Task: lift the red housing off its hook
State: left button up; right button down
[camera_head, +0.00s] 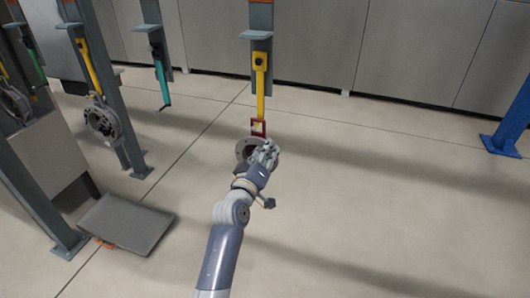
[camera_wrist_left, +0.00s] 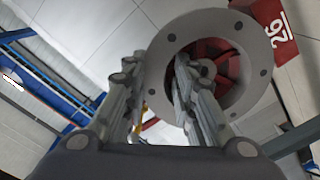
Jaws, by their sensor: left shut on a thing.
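The red housing (camera_head: 243,146) has a round grey flange with bolt holes and red inside. It is at the lower end of a yellow hook (camera_head: 260,85), below a small red frame (camera_head: 258,127). In the left wrist view the flange (camera_wrist_left: 262,52) is close, with one finger in its opening and the other outside its rim. My left gripper (camera_head: 266,153) is shut on the flange rim; it also shows in the wrist view (camera_wrist_left: 157,78). The gripper hides part of the housing, and the contact with the hook is not clear. My right gripper is out of view.
A grey tray (camera_head: 125,224) is at the lower left. Another flanged part (camera_head: 102,122) hangs from a yellow hook at left, near a teal hook (camera_head: 160,78). A blue post (camera_head: 508,130) stands at right. The floor at right is clear. A red block marked 26 (camera_wrist_left: 276,28) shows beside the flange.

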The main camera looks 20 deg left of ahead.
pick_arm(q)
notch_tip(320, 180, up, 4)
jog(key=p, duration=0.3)
jog(key=s+r+p, duration=0.1)
jog(key=s+p, duration=0.7)
jog(key=s, duration=1)
jog(key=shift+a+r, duration=0.3)
jog(key=shift+a, duration=0.05)
jog(key=s+p, duration=0.1)
jog(key=s, duration=0.5)
jog(key=shift+s, duration=0.25)
dwell(0.6)
jog(key=shift+s+a, duration=0.1)
jog(key=s, duration=0.7)
jog(key=shift+p, duration=0.4)
jog(key=shift+w+a, duration=0.1)
